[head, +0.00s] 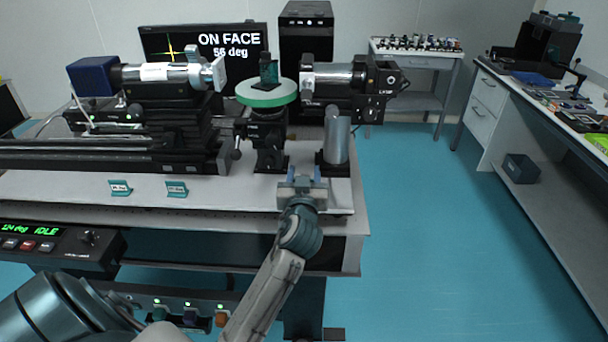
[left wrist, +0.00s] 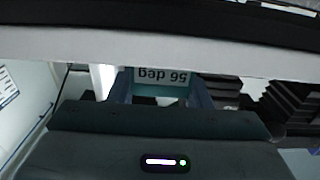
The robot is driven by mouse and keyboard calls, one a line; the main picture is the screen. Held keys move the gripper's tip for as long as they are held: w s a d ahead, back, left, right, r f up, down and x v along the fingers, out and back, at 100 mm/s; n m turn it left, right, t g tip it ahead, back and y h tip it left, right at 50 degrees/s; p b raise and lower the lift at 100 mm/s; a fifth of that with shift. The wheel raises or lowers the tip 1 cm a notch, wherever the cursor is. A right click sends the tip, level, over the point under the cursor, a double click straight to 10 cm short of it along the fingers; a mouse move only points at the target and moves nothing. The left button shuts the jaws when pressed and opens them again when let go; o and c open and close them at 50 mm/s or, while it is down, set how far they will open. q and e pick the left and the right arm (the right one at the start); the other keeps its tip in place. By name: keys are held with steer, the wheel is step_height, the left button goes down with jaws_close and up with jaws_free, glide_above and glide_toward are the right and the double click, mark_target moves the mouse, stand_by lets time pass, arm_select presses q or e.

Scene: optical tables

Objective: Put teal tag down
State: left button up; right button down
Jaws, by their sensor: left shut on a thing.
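My left gripper (head: 304,174) is over the front right part of the optical table (head: 240,190), in front of an upright grey cylinder (head: 337,138). It is shut on a teal tag, which shows in the left wrist view (left wrist: 162,90) between the blue fingers (left wrist: 162,84). The tag's white label reads "56 deg" and appears upside down there. I cannot tell whether the tag touches the table. Two other teal tags with white labels, a left one (head: 120,187) and a right one (head: 176,189), stand on the table's front strip. My right gripper is not in view.
A round stage with a green rim (head: 267,95) stands between two horizontal instruments, the left one (head: 155,74) and right one (head: 345,80). The monitor (head: 205,50) reads "ON FACE 56 deg". A control box (head: 60,245) reads "IDLE". The table strip between the tags and my gripper is clear.

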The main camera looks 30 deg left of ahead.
arm_select(q)
steer(key=shift+f, duration=0.3)
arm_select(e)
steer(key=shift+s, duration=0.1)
arm_select(q)
steer(key=shift+f, duration=0.15)
steer(key=o, duration=1)
steer(key=shift+c, duration=0.2)
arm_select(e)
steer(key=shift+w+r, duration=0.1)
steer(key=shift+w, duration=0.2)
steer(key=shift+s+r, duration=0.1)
arm_select(q)
steer(key=shift+s+d, duration=0.2)
steer(key=shift+s, duration=0.1)
steer(key=b+v, duration=0.2)
steer(key=v, duration=0.9)
steer(key=shift+s, duration=0.2)
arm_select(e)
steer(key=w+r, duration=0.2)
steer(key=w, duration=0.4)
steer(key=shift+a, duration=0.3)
